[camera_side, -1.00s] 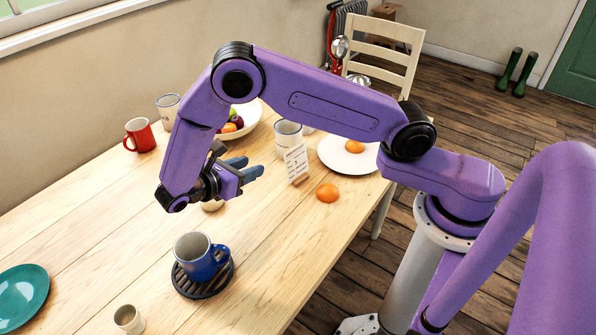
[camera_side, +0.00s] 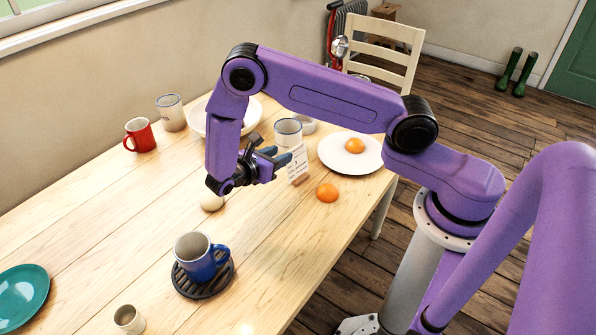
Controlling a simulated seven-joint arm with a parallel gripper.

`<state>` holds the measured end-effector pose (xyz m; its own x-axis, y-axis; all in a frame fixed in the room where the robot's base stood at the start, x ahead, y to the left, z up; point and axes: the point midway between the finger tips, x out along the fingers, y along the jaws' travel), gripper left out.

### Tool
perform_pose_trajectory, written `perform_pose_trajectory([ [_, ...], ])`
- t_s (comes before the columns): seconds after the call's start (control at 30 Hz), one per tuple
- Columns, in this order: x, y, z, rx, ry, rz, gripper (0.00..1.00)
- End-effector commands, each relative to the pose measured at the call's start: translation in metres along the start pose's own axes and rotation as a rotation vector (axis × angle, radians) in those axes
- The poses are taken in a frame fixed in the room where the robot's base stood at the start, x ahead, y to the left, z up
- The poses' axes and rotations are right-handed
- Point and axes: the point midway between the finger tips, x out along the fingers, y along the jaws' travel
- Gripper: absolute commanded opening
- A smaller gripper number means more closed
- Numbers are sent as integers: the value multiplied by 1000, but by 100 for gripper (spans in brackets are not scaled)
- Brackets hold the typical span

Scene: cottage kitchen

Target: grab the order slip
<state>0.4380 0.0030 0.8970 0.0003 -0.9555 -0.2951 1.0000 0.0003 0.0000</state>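The order slip (camera_side: 299,164) is a small white printed card. It stands upright in a small wooden holder (camera_side: 300,180) on the table. My gripper (camera_side: 283,154) is just left of the slip, pointing right towards it. Its two blue-grey fingers are apart, with nothing seen held between them. The nearer fingertip overlaps the slip's left edge in the picture. I cannot tell whether the fingers touch the slip or straddle it.
A white mug (camera_side: 288,131) stands behind the slip. An egg (camera_side: 212,201) is below my wrist. A blue mug (camera_side: 196,256) stands on a black trivet (camera_side: 210,289).

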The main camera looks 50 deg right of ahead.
Motion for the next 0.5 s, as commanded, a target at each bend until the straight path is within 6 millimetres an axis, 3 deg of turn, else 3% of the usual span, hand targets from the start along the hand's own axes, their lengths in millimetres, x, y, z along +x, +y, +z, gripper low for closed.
perform_pose_trajectory([
  [0.5, 52, 1, -4, -1, 1, 0, 40],
])
